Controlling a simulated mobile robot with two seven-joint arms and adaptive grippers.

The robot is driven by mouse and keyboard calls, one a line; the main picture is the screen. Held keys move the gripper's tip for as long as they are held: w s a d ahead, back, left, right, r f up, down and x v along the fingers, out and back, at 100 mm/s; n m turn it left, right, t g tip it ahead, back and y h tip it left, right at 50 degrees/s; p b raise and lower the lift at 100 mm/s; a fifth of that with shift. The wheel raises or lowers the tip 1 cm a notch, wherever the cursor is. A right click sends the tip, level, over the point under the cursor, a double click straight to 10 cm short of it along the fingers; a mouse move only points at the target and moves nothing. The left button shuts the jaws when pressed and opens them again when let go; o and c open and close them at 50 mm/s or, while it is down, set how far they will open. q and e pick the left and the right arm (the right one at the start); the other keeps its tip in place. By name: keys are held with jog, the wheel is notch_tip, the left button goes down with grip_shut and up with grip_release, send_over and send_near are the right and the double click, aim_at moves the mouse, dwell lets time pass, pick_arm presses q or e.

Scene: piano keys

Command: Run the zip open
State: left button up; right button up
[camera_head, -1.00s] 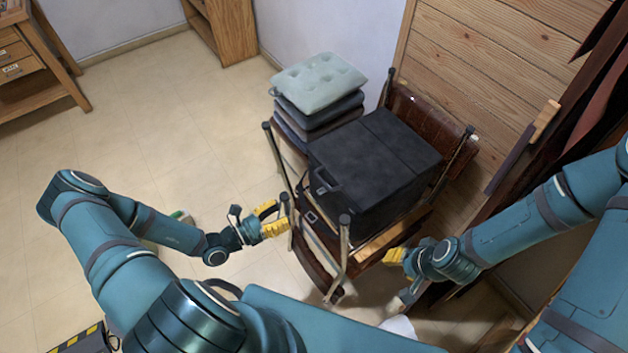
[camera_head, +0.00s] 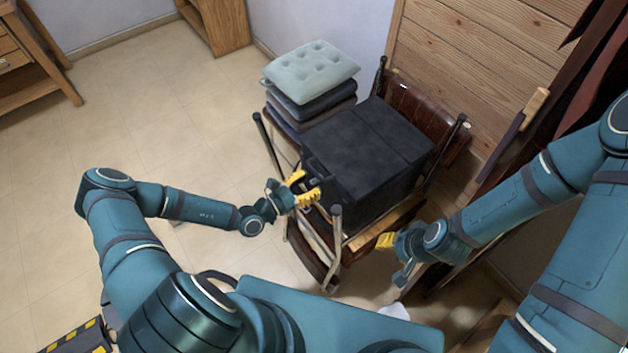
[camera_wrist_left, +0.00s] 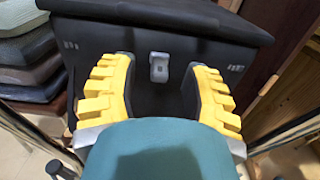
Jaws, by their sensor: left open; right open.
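A dark grey, box-shaped bag (camera_head: 370,150) sits on a brown chair. In the left wrist view its near face (camera_wrist_left: 160,45) fills the upper middle, with a small grey tab (camera_wrist_left: 159,67) on it that may be the zip pull. My left gripper (camera_head: 304,186) is open at the bag's left side. In the left wrist view its yellow fingers (camera_wrist_left: 160,85) stand on either side of the tab, apart from it. My right gripper (camera_head: 382,241) is open and empty, low at the chair's near right side. No zip line can be made out.
The chair (camera_head: 440,118) has metal posts, one (camera_head: 337,235) standing close to my left gripper. Stacked cushions (camera_head: 310,75) lie behind and left of the bag. A wood-panelled wall (camera_head: 480,60) rises at the right. The floor at the left is clear.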

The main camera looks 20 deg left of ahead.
pick_arm(q)
jog(key=shift+x, duration=1.05)
grip_shut()
